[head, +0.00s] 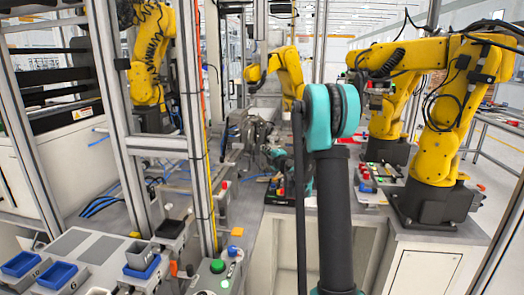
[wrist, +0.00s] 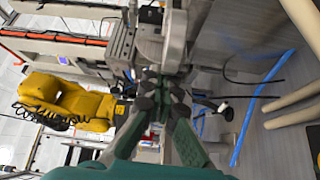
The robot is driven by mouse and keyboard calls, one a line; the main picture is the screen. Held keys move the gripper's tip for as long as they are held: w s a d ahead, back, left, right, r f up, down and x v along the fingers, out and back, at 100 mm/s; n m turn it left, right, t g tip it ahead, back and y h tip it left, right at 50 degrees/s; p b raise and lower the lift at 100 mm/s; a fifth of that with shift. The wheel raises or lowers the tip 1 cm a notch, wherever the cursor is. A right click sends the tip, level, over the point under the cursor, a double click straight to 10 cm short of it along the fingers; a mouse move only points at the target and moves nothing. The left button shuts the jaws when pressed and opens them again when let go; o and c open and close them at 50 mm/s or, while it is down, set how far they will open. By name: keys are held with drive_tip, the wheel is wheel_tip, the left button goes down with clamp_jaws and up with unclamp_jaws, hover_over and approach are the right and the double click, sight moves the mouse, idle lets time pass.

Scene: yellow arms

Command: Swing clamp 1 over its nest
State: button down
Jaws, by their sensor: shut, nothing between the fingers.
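My gripper (wrist: 160,92) has green fingers with dark pads, brought together in the middle of the wrist view. Nothing shows between them. Grey metal machinery (wrist: 150,42) lies just beyond the fingertips; I cannot tell whether they touch it. In the head view my teal and black arm stands in the centre and hides most of the gripper. No clamp is readable as clamp 1, and its nest cannot be singled out. An orange-tipped handle (head: 174,268) stands beside a small block on a blue base (head: 141,264) at the lower left; I cannot tell whether it is a clamp.
Blue trays (head: 54,274) sit on the grey bench at the lower left. Metal frame posts (head: 188,120) rise nearby. A yellow robot arm (head: 448,130) stands at the right, with others behind.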

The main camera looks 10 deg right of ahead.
drive_tip(key=d+n+g+y, duration=0.1)
drive_tip(key=d+y, duration=0.1)
drive_tip(key=d, duration=0.1)
drive_tip(key=d+n+g+y, duration=0.1)
drive_tip(key=d+y, duration=0.1)
drive_tip(key=d, duration=0.1)
drive_tip(key=d+n+g+y, duration=0.1)
drive_tip(key=d+n+y, duration=0.1)
drive_tip(key=d, duration=0.2)
drive_tip(key=shift+s, duration=0.1)
drive_tip(key=shift+w+d, duration=0.35)
drive_tip(key=shift+d, duration=0.25)
drive_tip(key=shift+w+d, duration=0.3)
drive_tip(key=shift+d, duration=0.3)
